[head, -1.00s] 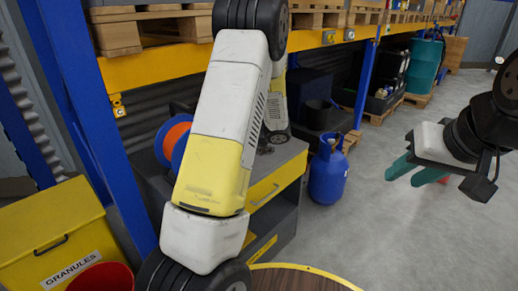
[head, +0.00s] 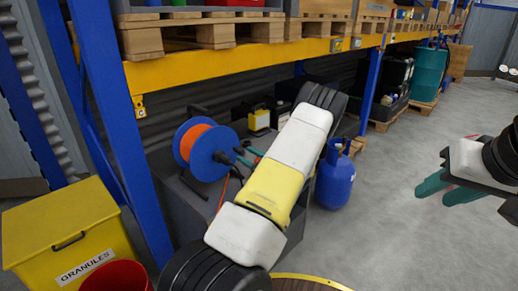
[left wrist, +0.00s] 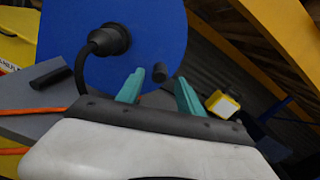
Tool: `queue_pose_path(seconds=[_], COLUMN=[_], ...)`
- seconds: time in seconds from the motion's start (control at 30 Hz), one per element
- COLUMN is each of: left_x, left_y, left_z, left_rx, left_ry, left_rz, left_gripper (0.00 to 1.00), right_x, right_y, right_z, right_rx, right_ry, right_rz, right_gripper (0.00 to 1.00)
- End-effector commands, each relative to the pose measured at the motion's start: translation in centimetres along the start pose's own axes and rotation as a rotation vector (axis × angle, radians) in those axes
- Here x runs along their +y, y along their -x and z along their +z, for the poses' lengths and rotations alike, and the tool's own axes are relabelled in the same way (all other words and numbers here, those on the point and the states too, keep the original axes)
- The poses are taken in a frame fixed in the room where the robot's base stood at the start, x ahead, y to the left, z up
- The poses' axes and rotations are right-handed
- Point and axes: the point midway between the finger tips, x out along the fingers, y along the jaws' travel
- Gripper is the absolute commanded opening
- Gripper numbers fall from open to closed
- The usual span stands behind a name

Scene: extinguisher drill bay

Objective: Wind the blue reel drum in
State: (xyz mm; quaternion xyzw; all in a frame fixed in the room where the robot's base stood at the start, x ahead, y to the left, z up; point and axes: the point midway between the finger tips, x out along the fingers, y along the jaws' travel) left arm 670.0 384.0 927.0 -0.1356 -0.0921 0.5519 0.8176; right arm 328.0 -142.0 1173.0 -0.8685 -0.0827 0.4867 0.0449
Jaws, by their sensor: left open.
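The blue reel drum (head: 202,166), wound with orange cable (head: 199,143), stands on a grey cabinet at centre left. Its blue face (left wrist: 120,60) fills the upper middle of the left wrist view. In the head view my left gripper (head: 243,157) is at the drum's right side, partly hidden by my arm. My right gripper (head: 446,188) is open and empty over the floor at right.
A blue gas cylinder (head: 335,178) stands on the floor right of the cabinet (head: 172,192). A yellow granules bin (head: 65,230) and red bucket (head: 115,277) are at lower left. A rack with a yellow beam (head: 230,64) runs behind. Floor at right is clear.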

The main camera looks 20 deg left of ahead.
Motion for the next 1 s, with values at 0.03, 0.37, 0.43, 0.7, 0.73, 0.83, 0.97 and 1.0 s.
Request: queue_pose_path(seconds=[0.03, 0.37, 0.43, 0.7, 0.73, 0.83, 0.97, 1.0], left_x=[0.1, 0.0, 0.0, 0.0, 0.0, 0.0, 0.0, 0.0], left_y=[-0.9, -4.0, -4.2, -4.1, -4.1, -4.1, -4.1, -4.1], left_z=[0.0, 0.0, 0.0, 0.0, 0.0, 0.0, 0.0, 0.0], left_rx=[-0.002, 0.0, 0.0, 0.0, 0.0, 0.0, 0.0, 0.0], left_ry=[0.001, 0.001, 0.001, 0.001, 0.001, 0.001, 0.001, 0.001], left_rz=[0.003, 0.001, 0.001, 0.001, 0.001, 0.001, 0.001, 0.001], left_gripper=[0.44, 0.44, 0.44, 0.26, 0.2, 0.0, 0.0, 0.0], right_x=[0.0, 0.0, 0.0, 0.0, 0.0, 0.0, 0.0, 0.0], right_y=[0.0, 0.0, 0.0, 0.0, 0.0, 0.0, 0.0, 0.0], right_z=[0.0, 0.0, 0.0, 0.0, 0.0, 0.0, 0.0, 0.0], right_rx=[0.0, 0.0, 0.0, 0.0, 0.0, 0.0, 0.0, 0.0], right_ry=[0.0, 0.0, 0.0, 0.0, 0.0, 0.0, 0.0, 0.0], right_rz=[0.0, 0.0, 0.0, 0.0, 0.0, 0.0, 0.0, 0.0], right_gripper=[0.36, 0.36, 0.36, 0.36, 0.36, 0.36, 0.36, 0.36])
